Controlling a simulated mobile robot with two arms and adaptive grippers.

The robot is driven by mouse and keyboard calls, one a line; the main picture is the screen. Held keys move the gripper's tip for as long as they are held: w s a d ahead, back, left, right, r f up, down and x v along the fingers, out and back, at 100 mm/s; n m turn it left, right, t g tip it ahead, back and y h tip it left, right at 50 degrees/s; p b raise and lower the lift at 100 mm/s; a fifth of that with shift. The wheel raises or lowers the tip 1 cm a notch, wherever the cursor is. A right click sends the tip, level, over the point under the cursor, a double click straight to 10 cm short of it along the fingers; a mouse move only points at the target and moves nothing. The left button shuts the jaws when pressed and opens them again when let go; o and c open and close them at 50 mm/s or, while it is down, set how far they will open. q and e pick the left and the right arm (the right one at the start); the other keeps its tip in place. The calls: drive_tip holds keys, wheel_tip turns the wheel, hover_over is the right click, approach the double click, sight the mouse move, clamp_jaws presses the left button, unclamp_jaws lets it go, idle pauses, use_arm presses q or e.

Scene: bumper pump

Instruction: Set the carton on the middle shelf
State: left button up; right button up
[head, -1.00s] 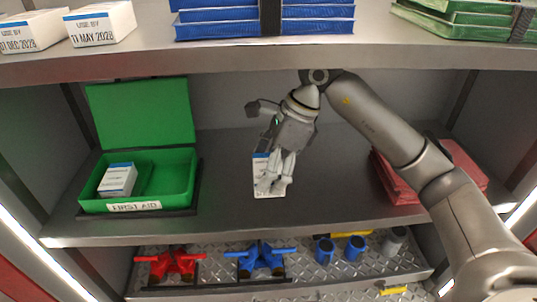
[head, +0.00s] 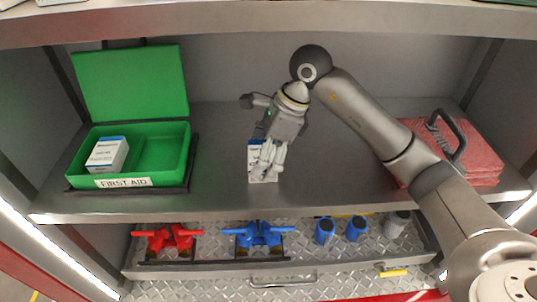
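The carton (head: 254,170) is a small white box with a blue top band, upright at the centre of the middle shelf (head: 330,195). My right gripper (head: 270,160) comes down over it from the upper right, with its fingers across the carton's front and right side. It looks shut on the carton; the far finger contact is hidden. The carton's base is at or just above the shelf surface; I cannot tell if it touches. My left gripper is not in view.
An open green first-aid box (head: 180,160) holding a white carton (head: 107,153) stands at the left. Red folded packs (head: 470,155) with a dark handle lie at the right. The drawer below holds red valves (head: 166,238), blue valves (head: 258,235) and several cylinders. The upper shelf (head: 270,28) overhangs.

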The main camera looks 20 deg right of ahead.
drive_tip(key=shift+w+d, duration=0.25)
drive_tip(key=shift+d, duration=0.2)
drive_tip(key=shift+s+a+f, duration=0.1)
drive_tip(key=shift+s+a, duration=0.1)
drive_tip(key=shift+a, duration=0.1)
drive_tip(key=o, duration=0.6)
drive_tip(key=shift+a+b, duration=0.15)
drive_tip(key=shift+b, duration=0.15)
drive_tip(key=shift+o, duration=1.3)
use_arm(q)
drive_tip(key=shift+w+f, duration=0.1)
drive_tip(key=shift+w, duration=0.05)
use_arm(e)
drive_tip(key=shift+o, duration=0.3)
drive_tip(key=shift+d, duration=0.2)
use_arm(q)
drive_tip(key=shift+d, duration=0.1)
